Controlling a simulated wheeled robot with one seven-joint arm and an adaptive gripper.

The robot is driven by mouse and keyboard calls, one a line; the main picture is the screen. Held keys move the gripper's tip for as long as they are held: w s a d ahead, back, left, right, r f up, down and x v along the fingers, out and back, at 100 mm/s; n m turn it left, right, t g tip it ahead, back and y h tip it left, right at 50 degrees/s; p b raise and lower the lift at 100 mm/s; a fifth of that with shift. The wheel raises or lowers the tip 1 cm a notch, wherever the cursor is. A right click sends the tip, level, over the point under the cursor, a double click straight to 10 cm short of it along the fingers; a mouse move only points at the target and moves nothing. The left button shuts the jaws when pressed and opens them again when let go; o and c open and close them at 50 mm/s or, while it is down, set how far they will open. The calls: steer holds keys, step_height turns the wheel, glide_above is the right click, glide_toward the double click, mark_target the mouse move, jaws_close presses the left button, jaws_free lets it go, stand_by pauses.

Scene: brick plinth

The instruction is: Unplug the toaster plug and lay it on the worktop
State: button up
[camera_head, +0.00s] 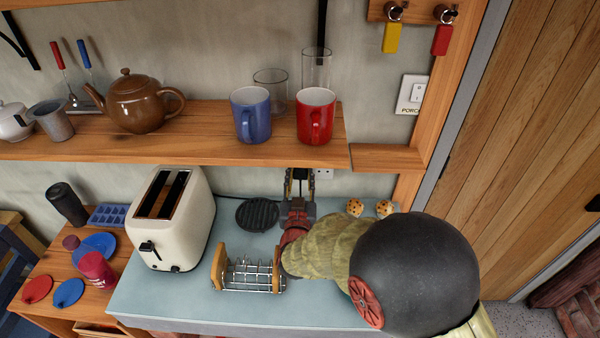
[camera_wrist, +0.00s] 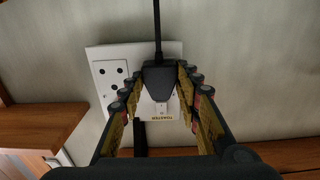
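The toaster plug (camera_wrist: 158,82) is black and sits in the right part of a white double socket plate (camera_wrist: 106,68), with its cord running to the top of the wrist view. A small tag reading TOASTER lies beside it on the plate. My gripper (camera_wrist: 160,76) has one finger on each side of the plug, close to it; small gaps seem to remain. In the head view my gripper (camera_head: 300,176) reaches to the wall under the shelf and hides the plug. The cream toaster (camera_head: 190,225) stands on the grey-blue worktop (camera_head: 240,310).
The wooden shelf (camera_head: 200,150) with a blue mug (camera_head: 250,115) and red mug (camera_head: 316,117) hangs over my gripper. The worktop's front strip is clear.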

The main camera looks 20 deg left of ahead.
jaws_close()
stand_by(0.4)
steer(key=shift+v, duration=3)
